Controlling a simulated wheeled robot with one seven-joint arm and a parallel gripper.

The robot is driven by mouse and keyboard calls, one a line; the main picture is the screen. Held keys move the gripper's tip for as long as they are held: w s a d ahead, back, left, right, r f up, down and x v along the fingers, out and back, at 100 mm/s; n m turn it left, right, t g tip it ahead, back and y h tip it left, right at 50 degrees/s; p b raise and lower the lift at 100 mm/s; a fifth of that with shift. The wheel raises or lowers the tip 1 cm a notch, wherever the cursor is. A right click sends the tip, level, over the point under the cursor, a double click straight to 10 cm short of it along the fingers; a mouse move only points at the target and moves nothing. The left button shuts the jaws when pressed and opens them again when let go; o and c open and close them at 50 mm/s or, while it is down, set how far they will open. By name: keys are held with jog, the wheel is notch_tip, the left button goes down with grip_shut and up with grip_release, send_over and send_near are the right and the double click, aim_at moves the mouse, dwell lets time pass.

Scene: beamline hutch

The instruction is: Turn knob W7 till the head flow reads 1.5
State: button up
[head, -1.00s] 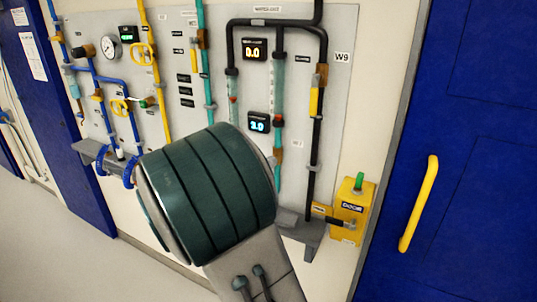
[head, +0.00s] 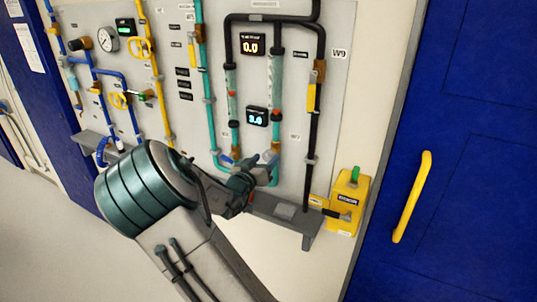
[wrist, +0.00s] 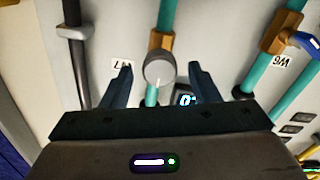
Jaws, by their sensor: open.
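Knob W7 (wrist: 158,68) is a round grey knob with a white line, on a brass fitting of a teal pipe. In the wrist view it sits between the two fingers of my gripper (wrist: 163,88), with a gap on either side. The fingers are open. The W7 label (wrist: 122,64) shows upside down, partly behind a finger. In the head view my gripper (head: 264,170) is at the lower ends of the teal pipes. An upper display (head: 252,45) reads 0.0 in orange; a lower display (head: 257,116) reads 3.0 in blue. Their captions are too small to read.
A blue lever (wrist: 304,42) by the W6 label (wrist: 281,62) is beside my gripper. A grey ledge (head: 290,212) runs below the pipes. A yellow box (head: 347,203) with a green top stands right. The blue door (head: 465,150) has a yellow handle (head: 411,197).

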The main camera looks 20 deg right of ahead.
jog(key=shift+x, duration=1.4)
jog(key=c, duration=1)
jog(key=shift+o, duration=0.2)
jog(key=shift+f, duration=0.1)
